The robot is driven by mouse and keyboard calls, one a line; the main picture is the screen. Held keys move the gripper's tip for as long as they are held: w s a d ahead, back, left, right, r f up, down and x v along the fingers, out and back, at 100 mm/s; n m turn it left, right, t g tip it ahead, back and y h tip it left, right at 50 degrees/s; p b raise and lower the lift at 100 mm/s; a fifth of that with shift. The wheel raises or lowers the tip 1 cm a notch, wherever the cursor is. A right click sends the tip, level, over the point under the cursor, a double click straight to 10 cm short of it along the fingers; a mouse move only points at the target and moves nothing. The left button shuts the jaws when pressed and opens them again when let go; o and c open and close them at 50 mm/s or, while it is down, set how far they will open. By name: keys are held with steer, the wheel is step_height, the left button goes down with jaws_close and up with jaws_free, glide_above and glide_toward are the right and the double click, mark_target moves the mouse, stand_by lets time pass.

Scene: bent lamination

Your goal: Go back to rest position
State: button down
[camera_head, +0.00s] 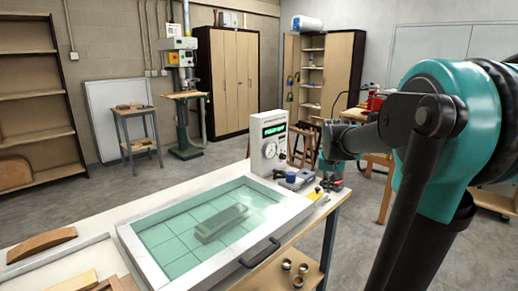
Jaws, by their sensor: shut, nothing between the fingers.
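My arm comes in from the right edge, with a large teal joint and dark links.
The framed press (150,258) has a greenish lid closed over a block form (221,223) and a black front handle. A gauge box (268,146) with a green display stands behind it. Curved wooden pieces (42,244) lie at left.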

steer(key=s+a+f+n, duration=0.1)
steer(key=s+a+f, duration=0.2)
steer(key=s+f, duration=0.6)
steer(key=s+a+f+n+y, duration=0.1)
steer(key=s+a+f+n, duration=0.1)
steer(key=s+f, duration=0.6)
steer(key=s, duration=0.5)
steer(key=shift+s+a+f, duration=0.2)
steer(key=shift+a+f, duration=0.2)
steer(key=c, duration=2.3)
jaws_free()
